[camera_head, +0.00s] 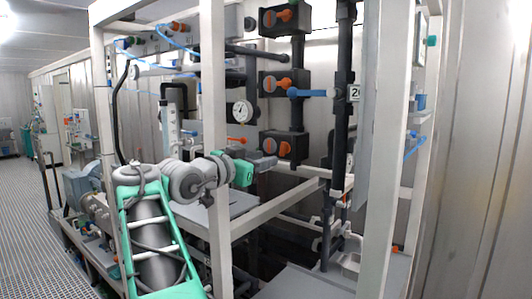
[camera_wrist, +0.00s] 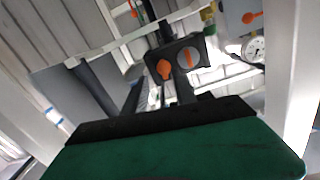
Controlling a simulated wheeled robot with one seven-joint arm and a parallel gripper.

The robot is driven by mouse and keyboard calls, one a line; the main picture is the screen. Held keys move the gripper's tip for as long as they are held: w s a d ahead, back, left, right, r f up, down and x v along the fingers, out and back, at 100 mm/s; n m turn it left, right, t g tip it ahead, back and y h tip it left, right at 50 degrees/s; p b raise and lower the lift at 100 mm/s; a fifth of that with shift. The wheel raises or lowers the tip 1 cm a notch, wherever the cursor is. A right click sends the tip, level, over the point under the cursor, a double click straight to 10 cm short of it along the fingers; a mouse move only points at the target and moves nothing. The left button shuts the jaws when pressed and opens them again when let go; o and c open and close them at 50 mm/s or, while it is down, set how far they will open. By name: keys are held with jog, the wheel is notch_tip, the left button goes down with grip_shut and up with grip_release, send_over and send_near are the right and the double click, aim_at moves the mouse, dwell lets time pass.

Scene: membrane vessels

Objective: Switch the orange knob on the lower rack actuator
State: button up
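The lower rack actuator (camera_head: 294,136) is a dark box on a black vertical pipe in the head view. Its orange knob (camera_head: 285,149) faces forward, with a second orange round part to its left. My gripper (camera_head: 268,162), on the green wrist, reaches in from the left and appears just in front of and below the actuator. The distance between them is hard to tell.
Two similar actuators are above, a middle one (camera_head: 277,83) and a top one (camera_head: 285,19). A pale rack post (camera_head: 214,130) stands close to my arm, and another post (camera_head: 384,150) is at right. A gauge (camera_head: 242,111) and a blue handle (camera_head: 306,93) are nearby.

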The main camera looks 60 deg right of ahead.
aim_at(281, 150)
jog(key=d, duration=0.2)
jog(key=d+p, duration=0.1)
jog(key=d, duration=0.2)
jog(key=s+d+p, duration=0.1)
jog(key=d, duration=0.1)
jog(key=shift+d+r, duration=0.35)
jog(key=shift+d, duration=0.05)
grip_shut()
